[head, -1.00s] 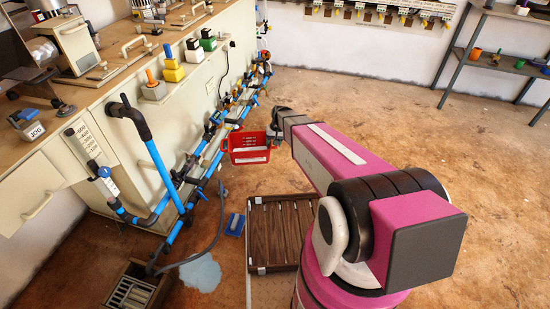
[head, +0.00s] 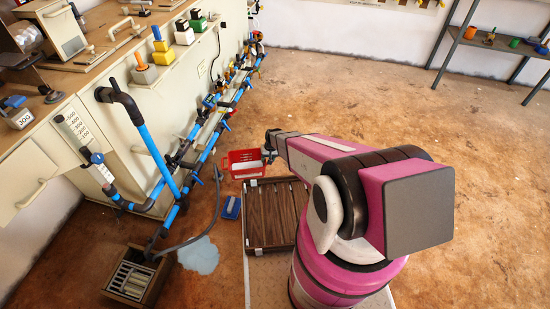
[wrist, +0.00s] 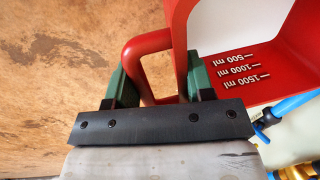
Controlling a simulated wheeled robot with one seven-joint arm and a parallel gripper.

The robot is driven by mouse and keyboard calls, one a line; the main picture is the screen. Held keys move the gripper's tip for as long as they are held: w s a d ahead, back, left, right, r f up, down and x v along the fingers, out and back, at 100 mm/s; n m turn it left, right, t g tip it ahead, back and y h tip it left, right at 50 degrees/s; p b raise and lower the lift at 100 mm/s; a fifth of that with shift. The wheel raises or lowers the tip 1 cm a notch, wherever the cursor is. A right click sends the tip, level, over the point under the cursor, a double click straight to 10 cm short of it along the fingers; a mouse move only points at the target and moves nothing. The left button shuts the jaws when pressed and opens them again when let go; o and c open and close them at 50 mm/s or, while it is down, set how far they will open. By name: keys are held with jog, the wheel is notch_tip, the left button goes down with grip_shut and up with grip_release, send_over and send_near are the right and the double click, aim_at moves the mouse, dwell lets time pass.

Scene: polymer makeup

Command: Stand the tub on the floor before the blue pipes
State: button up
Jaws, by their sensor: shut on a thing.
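The red tub (head: 244,160) is at the end of my arm in the head view, in front of the blue pipes (head: 207,148). In the head view my gripper (head: 272,154) is small and partly hidden by my arm. I cannot tell whether the tub's base touches the floor.
A brown slatted pallet (head: 272,215) lies just nearer than the tub. A blue object (head: 232,207), a grey hose (head: 205,222), a pale puddle (head: 199,255) and a crate (head: 134,277) are on the floor at left. The floor (head: 350,95) beyond is bare.

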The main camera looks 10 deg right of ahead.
jog(key=shift+w+d+f, duration=0.75)
jog(key=shift+d+f, duration=0.1)
jog(key=shift+f, duration=0.5)
jog(key=shift+w+d+f, duration=0.75)
jog(key=shift+d+f, duration=0.15)
jog(key=shift+f, duration=0.45)
jog(key=shift+w+d+f, duration=0.75)
jog(key=shift+d+f, duration=0.1)
jog(key=shift+f, duration=0.5)
jog(key=shift+f, duration=0.15)
jog(key=o, duration=1.1)
jog(key=shift+o, duration=0.2)
